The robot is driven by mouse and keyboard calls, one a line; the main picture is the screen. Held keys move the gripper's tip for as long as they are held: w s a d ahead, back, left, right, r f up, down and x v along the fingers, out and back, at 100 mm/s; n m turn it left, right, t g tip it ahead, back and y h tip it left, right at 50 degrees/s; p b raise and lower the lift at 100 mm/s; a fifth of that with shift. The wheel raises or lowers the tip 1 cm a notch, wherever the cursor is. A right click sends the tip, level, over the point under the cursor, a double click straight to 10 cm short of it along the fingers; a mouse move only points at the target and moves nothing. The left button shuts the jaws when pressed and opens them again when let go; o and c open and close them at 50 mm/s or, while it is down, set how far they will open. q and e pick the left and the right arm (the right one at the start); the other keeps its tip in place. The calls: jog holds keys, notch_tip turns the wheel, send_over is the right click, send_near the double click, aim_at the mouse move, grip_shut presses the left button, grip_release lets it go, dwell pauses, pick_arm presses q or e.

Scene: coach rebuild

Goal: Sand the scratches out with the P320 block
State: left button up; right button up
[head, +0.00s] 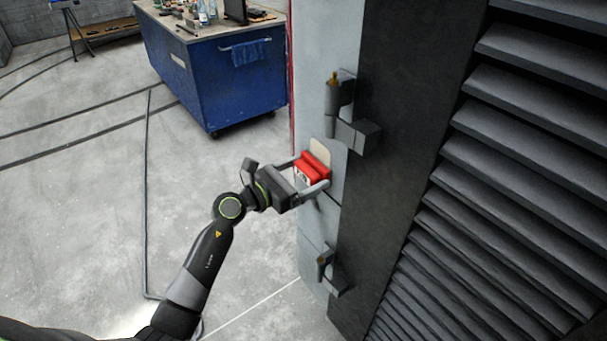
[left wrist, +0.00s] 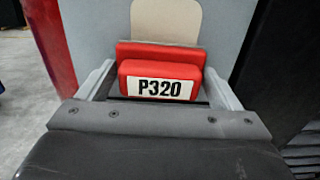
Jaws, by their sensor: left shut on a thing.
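The red sanding block (head: 310,169) is held between the fingers of my left gripper (head: 317,176), which is shut on it. In the left wrist view the block (left wrist: 160,82) shows a white P320 label, and the gripper's fingers (left wrist: 160,88) stand on both sides of it. The block is at the pale grey panel (head: 312,100), over the lower part of a beige patch (head: 320,152). The patch also shows above the block in the left wrist view (left wrist: 165,20). I cannot tell whether the block touches the panel. I see no clear scratches. My right gripper is out of view.
Two grey hinges (head: 345,112) (head: 329,275) stick out from the panel's right side, above and below my gripper. A dark louvred wall (head: 510,150) is at the right. A blue workbench (head: 215,80) stands behind on the left. The floor at left is mostly open.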

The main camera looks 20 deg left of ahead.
pick_arm(q)
jog(key=shift+r+p, duration=3.4)
jog(key=shift+r, duration=0.4)
jog(key=shift+d, duration=0.1)
jog(key=shift+f, duration=0.1)
jog(key=shift+f+b, duration=1.8)
jog(key=shift+f, duration=0.2)
notch_tip(320, 180, down, 7)
jog(key=b, duration=0.6)
jog(key=v, duration=0.6)
